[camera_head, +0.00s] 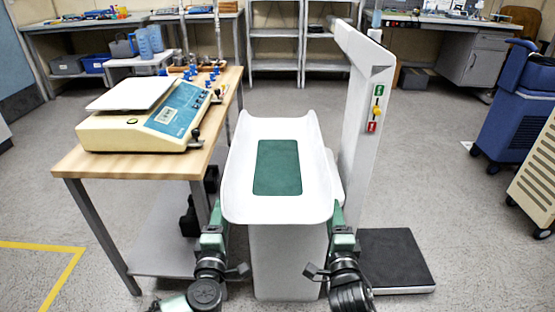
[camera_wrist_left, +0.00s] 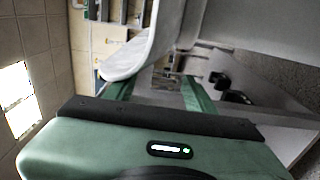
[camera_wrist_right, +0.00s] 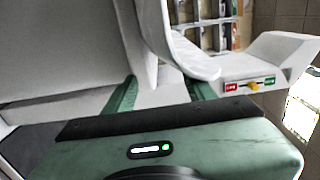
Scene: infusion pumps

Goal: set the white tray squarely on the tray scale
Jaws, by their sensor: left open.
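A large white tray (camera_head: 240,180) with curved-up sides and a green mat (camera_head: 278,167) in its middle rests on a white pedestal (camera_head: 288,262) in front of me. My left gripper (camera_head: 218,214) is at the tray's near left corner. Its fingers are apart in the left wrist view (camera_wrist_left: 158,92), close to the tray's edge (camera_wrist_left: 125,62). My right gripper (camera_head: 338,214) is at the near right corner, its fingers also apart in the right wrist view (camera_wrist_right: 162,92). I cannot tell whether either touches the tray. A cream scale (camera_head: 125,138) with a blue panel and a flat white plate (camera_head: 132,94) stands on the left table.
The wooden table (camera_head: 85,162) stands close to the tray's left. A white post (camera_head: 358,130) with a yellow lever (camera_head: 377,110) rises at the right, above a black floor platform (camera_head: 397,258). A blue cart (camera_head: 510,110) stands far right. Open floor lies behind.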

